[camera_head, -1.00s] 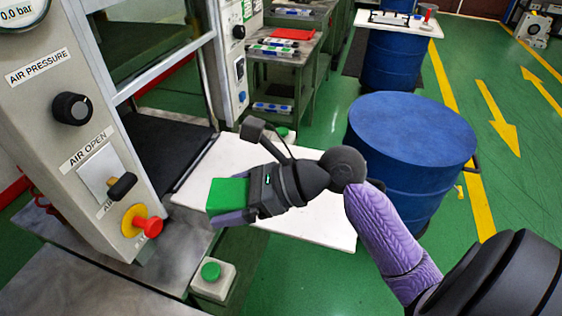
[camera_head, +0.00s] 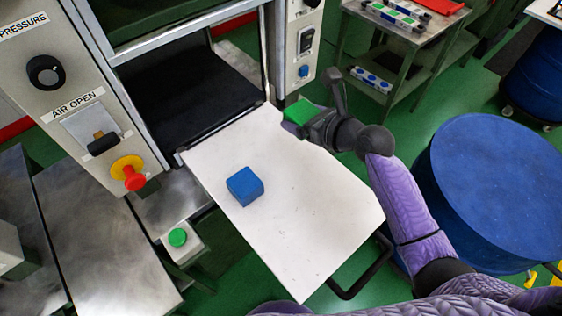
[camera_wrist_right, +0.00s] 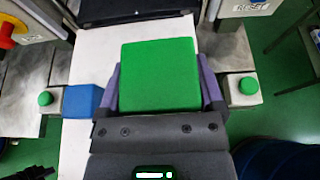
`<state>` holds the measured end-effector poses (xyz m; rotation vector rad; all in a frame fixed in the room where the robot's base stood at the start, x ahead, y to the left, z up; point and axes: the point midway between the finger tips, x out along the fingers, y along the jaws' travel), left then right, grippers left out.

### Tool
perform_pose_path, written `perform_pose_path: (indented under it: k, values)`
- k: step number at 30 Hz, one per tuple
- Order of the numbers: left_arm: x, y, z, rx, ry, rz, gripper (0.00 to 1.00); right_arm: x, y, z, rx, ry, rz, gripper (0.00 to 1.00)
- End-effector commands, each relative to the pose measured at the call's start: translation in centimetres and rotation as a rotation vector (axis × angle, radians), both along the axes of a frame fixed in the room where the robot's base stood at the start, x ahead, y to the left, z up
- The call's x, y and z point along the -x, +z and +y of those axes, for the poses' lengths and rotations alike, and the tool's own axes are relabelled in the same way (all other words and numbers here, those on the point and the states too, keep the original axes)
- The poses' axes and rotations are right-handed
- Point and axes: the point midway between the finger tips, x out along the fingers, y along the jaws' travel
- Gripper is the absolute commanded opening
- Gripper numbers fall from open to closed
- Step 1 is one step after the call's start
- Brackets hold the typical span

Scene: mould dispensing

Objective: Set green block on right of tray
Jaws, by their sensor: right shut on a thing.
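The green block (camera_head: 299,112) is held in my right gripper (camera_head: 299,118) above the far right edge of the white tray (camera_head: 310,215). In the right wrist view the green block (camera_wrist_right: 159,75) fills the space between the two purple fingers, which are shut on it. A gap between the block and the tray cannot be judged for certain. A blue block (camera_head: 245,187) rests on the left part of the tray; it also shows beside the left finger in the right wrist view (camera_wrist_right: 82,101). My left gripper is out of view.
The machine's dark opening (camera_head: 190,95) lies behind the tray, with a control panel (camera_head: 75,95) on the left. A green button box (camera_head: 178,238) stands left of the tray. A blue drum (camera_head: 495,190) stands at the right. The tray's near part is clear.

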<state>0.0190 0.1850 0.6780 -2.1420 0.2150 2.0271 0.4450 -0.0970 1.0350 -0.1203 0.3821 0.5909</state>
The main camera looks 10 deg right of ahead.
Motion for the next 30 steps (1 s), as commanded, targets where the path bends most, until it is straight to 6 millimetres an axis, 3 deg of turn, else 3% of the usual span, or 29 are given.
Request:
perform_pose_path:
  k: [2,9,14,18,29,30]
  values:
    - [0.0,0.3,0.2,-0.002,0.000,0.001,0.00,-0.5,-0.3,0.5,-0.002,-0.010,-0.002,0.00]
    - [0.4,-3.3,-0.2,0.003,0.000,0.011,0.00,-0.7,-6.3,0.6,-0.001,-0.016,0.001,0.00]
    - [0.4,-4.5,-0.6,0.010,0.002,0.011,0.00,-0.7,-8.0,0.6,-0.002,-0.017,-0.001,0.00]
    - [0.4,-6.3,-0.9,0.016,0.000,0.011,0.00,-0.7,-10.7,0.6,-0.001,-0.016,0.000,0.00]
    - [0.4,-6.2,-0.5,0.011,-0.002,0.010,0.00,-0.7,-10.8,0.6,-0.003,-0.016,-0.001,0.00]
    - [0.4,-6.2,-0.4,0.010,-0.002,0.010,0.00,-0.6,-10.9,0.6,-0.002,-0.015,0.001,0.91]
